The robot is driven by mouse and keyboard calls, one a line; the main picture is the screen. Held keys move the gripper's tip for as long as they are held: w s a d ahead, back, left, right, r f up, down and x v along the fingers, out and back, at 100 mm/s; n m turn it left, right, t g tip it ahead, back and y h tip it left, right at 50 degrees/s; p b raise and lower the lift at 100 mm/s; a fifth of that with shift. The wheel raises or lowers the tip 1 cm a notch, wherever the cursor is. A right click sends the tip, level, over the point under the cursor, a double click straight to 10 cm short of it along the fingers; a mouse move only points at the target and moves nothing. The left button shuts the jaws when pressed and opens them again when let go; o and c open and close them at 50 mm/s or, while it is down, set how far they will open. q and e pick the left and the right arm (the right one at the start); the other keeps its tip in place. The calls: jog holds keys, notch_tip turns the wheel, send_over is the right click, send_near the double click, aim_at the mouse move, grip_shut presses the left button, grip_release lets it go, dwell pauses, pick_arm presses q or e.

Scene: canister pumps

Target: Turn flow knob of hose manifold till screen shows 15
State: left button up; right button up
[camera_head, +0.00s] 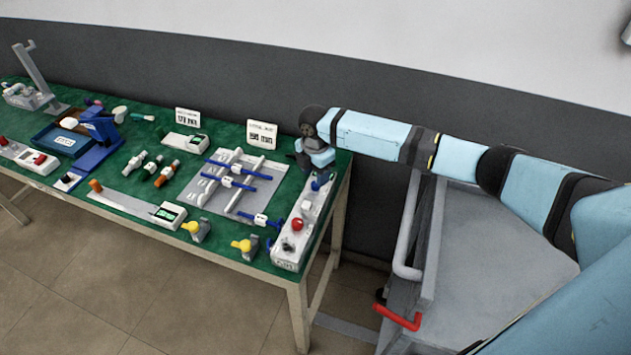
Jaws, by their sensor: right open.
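A grey panel with white pipes and blue valve handles (237,180) lies on the green table; it looks like the hose manifold, but I cannot read a name on it. A small white box with a green screen (169,213) stands at the front edge, and a similar screen box (185,143) stands at the back. Their digits are too small to read. A long white control box (290,247) with a red knob and a dark knob lies along the right edge. My right gripper (318,178) is open, pointing down over that box's far end; its fingertips are hard to make out. My left gripper is not in view.
Two yellow-topped fittings (245,246) stand at the front edge. Loose connectors (167,174), a blue stand (98,135) and a blue tray (57,140) lie to the left. Label cards (262,135) stand at the back. A grey cart (470,250) is right of the table.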

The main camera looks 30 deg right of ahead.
jog(key=shift+f, duration=1.95)
jog(key=c, duration=0.9)
jog(key=shift+c, duration=0.2)
